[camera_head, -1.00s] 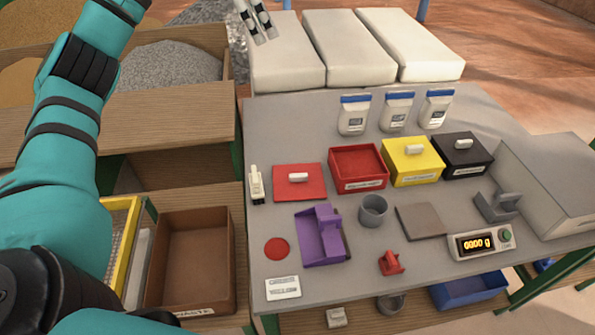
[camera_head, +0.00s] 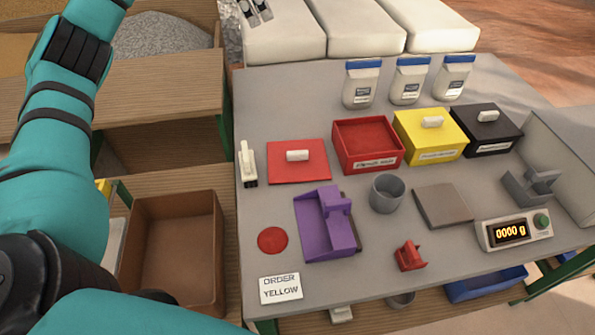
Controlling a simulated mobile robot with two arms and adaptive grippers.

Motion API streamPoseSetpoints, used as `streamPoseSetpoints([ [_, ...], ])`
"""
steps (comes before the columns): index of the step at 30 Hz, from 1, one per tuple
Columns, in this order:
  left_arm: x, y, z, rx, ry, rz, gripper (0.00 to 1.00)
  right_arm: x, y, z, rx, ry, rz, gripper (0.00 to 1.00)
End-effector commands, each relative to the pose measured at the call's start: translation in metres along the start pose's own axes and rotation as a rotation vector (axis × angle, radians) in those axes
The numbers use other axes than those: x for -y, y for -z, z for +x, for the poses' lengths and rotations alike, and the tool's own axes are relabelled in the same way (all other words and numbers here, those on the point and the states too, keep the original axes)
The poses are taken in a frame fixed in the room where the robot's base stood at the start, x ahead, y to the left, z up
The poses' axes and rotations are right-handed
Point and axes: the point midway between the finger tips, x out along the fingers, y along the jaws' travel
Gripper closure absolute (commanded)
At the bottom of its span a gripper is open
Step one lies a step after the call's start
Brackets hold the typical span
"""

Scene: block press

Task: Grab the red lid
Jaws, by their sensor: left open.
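The red lid (camera_head: 284,174) is a flat red square with a white handle on top. It lies on the grey table, left of the open red box (camera_head: 367,138), which holds red material. My left gripper (camera_head: 256,18) is at the top edge of the head view, over the white sacks and beyond the table's back edge. Its two fingers are apart and empty, well away from the lid. My right gripper is not in view.
A white-handled tool (camera_head: 248,163) lies just left of the lid. A purple press (camera_head: 324,224) stands in front of it. Yellow (camera_head: 428,146) and black (camera_head: 480,138) lidded boxes stand to the right. White jars (camera_head: 361,84) stand behind. An order card (camera_head: 281,289) reads YELLOW.

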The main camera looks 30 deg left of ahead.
Motion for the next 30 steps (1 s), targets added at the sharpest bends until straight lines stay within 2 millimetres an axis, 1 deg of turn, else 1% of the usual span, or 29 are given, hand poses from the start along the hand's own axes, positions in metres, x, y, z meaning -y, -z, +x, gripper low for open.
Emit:
streamPoseSetpoints([
  [1, 0.0, 0.012, 0.028, -0.001, 0.001, 0.0, 0.56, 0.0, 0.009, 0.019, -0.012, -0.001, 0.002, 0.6],
  [2, 0.0, 0.016, 0.038, -0.001, 0.001, 0.0, 0.56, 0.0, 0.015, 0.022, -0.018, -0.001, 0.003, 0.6],
  [5, 0.0, 0.032, 0.078, -0.001, 0.001, 0.0, 0.56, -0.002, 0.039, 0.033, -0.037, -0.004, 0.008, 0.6],
  [6, 0.0, 0.04, 0.096, -0.001, 0.001, 0.0, 0.56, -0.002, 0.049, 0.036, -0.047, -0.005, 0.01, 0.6],
  [9, 0.0, 0.056, 0.135, 0.0, 0.0, 0.0, 0.56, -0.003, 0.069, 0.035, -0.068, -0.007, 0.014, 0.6],
  [12, 0.0, 0.069, 0.166, 0.0, 0.0, 0.0, 0.56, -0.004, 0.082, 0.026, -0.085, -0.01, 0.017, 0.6],
  [16, 0.0, 0.08, 0.193, 0.001, 0.0, 0.0, 0.56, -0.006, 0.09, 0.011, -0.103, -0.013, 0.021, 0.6],
  [18, 0.0, 0.083, 0.201, 0.001, -0.001, 0.001, 0.56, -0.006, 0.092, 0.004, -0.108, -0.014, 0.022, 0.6],
  [23, 0.0, 0.086, 0.213, 0.0, 0.0, 0.001, 0.56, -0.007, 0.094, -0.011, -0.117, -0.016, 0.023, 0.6],
  [26, 0.0, 0.086, 0.227, -0.002, 0.002, 0.001, 0.56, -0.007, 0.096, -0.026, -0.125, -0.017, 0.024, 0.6],
  [30, 0.001, 0.087, 0.258, -0.003, 0.003, 0.001, 0.56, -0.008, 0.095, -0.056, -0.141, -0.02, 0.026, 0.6],
])
